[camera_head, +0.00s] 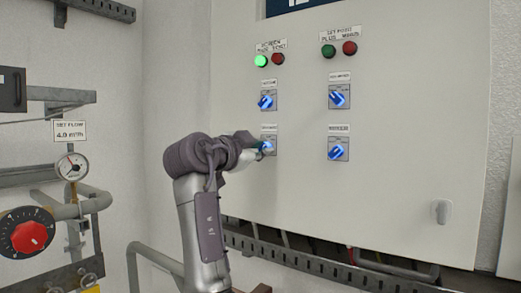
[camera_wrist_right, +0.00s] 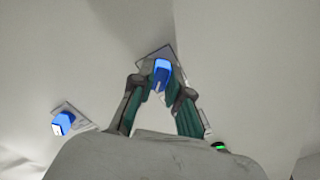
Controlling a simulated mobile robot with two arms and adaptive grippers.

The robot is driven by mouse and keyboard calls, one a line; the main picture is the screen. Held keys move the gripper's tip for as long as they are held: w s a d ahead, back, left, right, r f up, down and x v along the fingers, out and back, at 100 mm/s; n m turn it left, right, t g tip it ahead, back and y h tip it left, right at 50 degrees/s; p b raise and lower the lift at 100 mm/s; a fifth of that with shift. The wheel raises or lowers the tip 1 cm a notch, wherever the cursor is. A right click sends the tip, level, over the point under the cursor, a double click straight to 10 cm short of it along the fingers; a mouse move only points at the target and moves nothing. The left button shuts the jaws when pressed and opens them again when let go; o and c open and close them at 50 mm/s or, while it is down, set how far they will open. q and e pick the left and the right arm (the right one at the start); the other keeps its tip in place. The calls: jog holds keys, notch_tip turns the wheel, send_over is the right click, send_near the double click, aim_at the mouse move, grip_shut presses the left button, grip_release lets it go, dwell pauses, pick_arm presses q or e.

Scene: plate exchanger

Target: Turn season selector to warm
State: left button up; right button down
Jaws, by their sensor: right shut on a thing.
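A blue selector knob (camera_head: 268,146) sits at the lower left of several selectors on the cabinet front. Its label above is too small to read. My right gripper (camera_head: 261,148) is at this knob and covers part of its plate. In the right wrist view, the two green-padded fingers (camera_wrist_right: 160,88) are shut on the blue knob (camera_wrist_right: 161,70), one on each side. The knob's pointing direction is hard to tell. My left gripper is not in view.
Other blue selectors are at upper left (camera_head: 266,102), upper right (camera_head: 338,97) and lower right (camera_head: 338,150). A gauge (camera_head: 72,167), pipes and a red dial (camera_head: 29,237) stand at left.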

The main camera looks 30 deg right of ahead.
jog(key=shift+r, duration=0.15)
jog(key=c, duration=1.4)
grip_release()
jog(key=shift+c, duration=0.2)
jog(key=o, duration=0.3)
jog(key=shift+d, duration=0.1)
jog(key=v, duration=1.2)
jog(key=shift+w, duration=0.1)
